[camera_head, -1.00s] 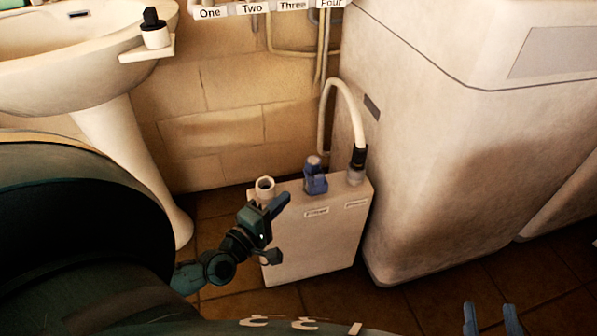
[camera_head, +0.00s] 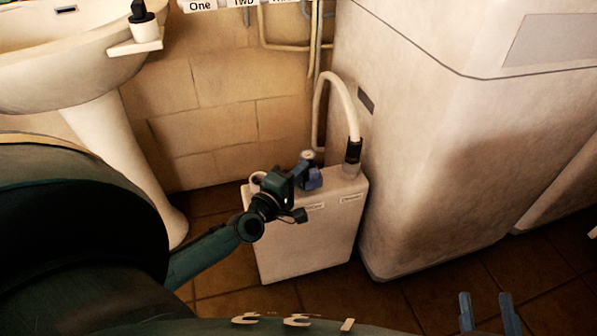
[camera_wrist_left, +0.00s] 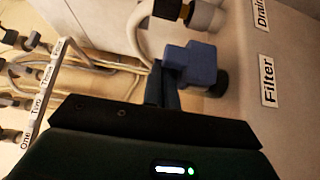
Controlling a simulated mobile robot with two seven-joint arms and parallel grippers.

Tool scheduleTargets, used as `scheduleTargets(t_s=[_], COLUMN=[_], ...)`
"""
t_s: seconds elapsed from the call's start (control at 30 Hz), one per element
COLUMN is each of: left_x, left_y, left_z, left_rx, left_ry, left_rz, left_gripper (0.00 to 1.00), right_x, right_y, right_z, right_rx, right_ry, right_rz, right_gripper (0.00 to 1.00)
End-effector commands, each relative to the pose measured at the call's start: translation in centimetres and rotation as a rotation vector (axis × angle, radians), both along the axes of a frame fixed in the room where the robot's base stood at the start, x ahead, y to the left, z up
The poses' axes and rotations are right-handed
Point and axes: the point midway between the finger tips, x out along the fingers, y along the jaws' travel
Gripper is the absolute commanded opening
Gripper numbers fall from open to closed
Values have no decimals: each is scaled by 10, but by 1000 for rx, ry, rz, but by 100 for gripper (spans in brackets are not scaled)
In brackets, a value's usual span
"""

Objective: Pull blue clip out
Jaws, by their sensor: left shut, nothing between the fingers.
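The blue clip (camera_head: 312,180) sits on top of the white box (camera_head: 308,240), at the middle of its upper face. In the left wrist view the blue clip (camera_wrist_left: 197,62) is a chunky block beside a dark round part. My left gripper (camera_head: 296,172) is at the clip's left side in the head view. Its shut fingertips (camera_wrist_left: 162,82) lie right beside the clip in the wrist view; I cannot tell whether they touch it. My right gripper (camera_head: 486,312) is open and empty at the lower right, far from the box.
A white hose (camera_head: 322,100) with a black connector (camera_head: 354,150) joins the box's right end. A large pale cabinet (camera_head: 440,150) stands close on the right. The washbasin pedestal (camera_head: 130,160) is at left. Labels reading Filter (camera_wrist_left: 268,80) and Drain (camera_wrist_left: 262,14) show in the wrist view.

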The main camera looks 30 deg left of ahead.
Motion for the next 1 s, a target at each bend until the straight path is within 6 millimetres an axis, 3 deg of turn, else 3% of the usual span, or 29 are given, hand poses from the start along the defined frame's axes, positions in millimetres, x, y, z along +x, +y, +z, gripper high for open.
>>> scheduleTargets(t_s=[0.23,0.4,1.0], left_x=[-14,-28,-29], left_y=[-17,-33,-39], left_z=[2,1,0], left_rx=[-3,-1,-3], left_ry=[3,1,3], left_rz=[-1,0,-9], left_gripper=[0,0,0], right_x=[1,4,4], right_y=[-1,-8,-7], right_z=[8,1,1], right_rx=[-9,-21,-21], right_ry=[20,82,87], right_rz=[-6,-40,-39], right_gripper=[36,36,36])
